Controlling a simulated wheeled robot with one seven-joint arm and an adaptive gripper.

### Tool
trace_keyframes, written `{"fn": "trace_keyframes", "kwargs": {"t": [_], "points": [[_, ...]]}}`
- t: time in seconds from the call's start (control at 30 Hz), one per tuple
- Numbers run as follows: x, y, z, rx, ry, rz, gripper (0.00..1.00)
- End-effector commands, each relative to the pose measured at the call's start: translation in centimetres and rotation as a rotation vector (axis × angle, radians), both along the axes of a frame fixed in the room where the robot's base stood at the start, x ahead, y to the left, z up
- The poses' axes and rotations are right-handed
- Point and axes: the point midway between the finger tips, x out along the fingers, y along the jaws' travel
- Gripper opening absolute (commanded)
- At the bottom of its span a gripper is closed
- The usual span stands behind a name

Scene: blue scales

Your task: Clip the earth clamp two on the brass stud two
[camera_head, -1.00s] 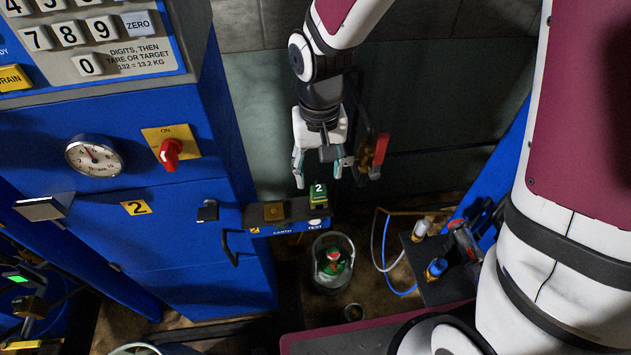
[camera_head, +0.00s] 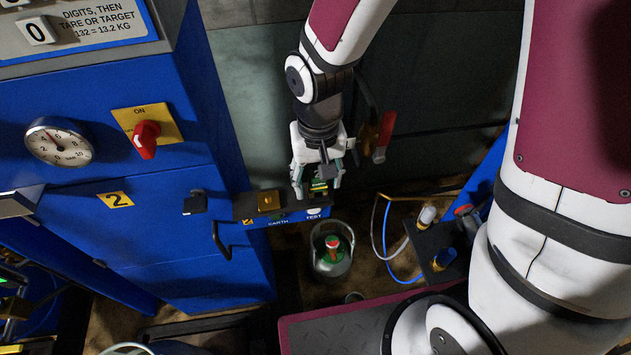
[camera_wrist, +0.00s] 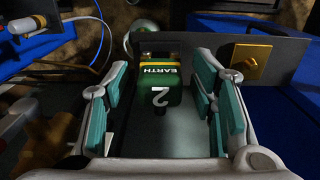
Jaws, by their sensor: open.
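The earth clamp two is a green block marked "2" and "EARTH" (camera_wrist: 158,98), on a dark ledge, also seen in the head view (camera_head: 319,185). My gripper (camera_head: 318,190) is over it from above. In the wrist view my gripper (camera_wrist: 160,78) is open, with one teal-padded finger on each side of the clamp and a visible gap at both sides. The brass stud two (camera_head: 269,200) is a square brass piece on the same ledge, left of the clamp in the head view; the wrist view shows it at the right (camera_wrist: 250,62), with a raised middle.
The blue ledge front carries EARTH and TEST labels. A blue cabinet with a gauge (camera_head: 58,142) and red switch (camera_head: 146,138) stands left. A bucket with a green and red item (camera_head: 331,249) is below. A red-handled item (camera_head: 383,138) is behind my gripper, by the wall.

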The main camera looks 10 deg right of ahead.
Motion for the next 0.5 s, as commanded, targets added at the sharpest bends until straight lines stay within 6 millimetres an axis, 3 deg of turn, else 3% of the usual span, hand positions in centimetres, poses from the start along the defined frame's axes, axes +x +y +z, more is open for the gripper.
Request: {"fn": "trace_keyframes", "kwargs": {"t": [0.13, 0.5], "points": [[0.03, 0.02, -0.94, -0.001, 0.001, 0.001, 0.52], [-0.02, 0.02, -1.09, 0.0, 0.0, 0.001, 0.52]]}}
